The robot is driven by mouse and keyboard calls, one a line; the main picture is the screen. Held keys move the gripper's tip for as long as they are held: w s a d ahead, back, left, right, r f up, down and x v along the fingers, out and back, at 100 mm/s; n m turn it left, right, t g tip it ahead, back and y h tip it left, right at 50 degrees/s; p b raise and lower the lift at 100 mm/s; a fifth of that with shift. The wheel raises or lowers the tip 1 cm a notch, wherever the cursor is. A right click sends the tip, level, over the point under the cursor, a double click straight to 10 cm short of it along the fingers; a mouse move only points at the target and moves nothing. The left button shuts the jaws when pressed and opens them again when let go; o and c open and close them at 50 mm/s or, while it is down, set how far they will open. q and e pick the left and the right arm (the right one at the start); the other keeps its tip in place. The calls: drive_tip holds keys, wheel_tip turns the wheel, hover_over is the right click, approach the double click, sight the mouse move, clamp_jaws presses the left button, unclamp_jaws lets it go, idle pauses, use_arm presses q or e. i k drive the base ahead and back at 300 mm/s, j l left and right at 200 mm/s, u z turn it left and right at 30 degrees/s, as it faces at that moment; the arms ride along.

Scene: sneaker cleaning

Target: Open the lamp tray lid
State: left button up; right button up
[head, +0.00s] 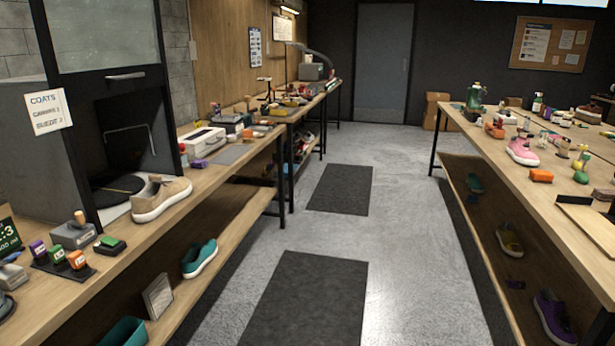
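Neither of my grippers shows in the head view. No object is clearly marked as the lamp tray. Further down the left bench a desk lamp with a bent arm (311,50) stands by a grey box (311,71), too small to make out a lid.
The left bench (236,167) holds a dark cabinet (108,75) with its glass front raised, a beige sneaker (160,197) and stamp-like bottles (57,254). The right bench (568,190) holds a pink sneaker (522,151) and several small items. The aisle floor with dark mats (310,300) is clear.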

sight(196, 141)
drive_tip(key=i+l, duration=0.1)
drive_tip(key=i, duration=1.3)
drive_tip(key=i+l+u, duration=0.15)
drive_tip(key=i+u, duration=0.25)
drive_tip(key=i+l+u, duration=0.25)
drive_tip(key=i+u, duration=0.2)
drive_tip(key=i+l+u, duration=0.65)
drive_tip(key=l+u, duration=0.15)
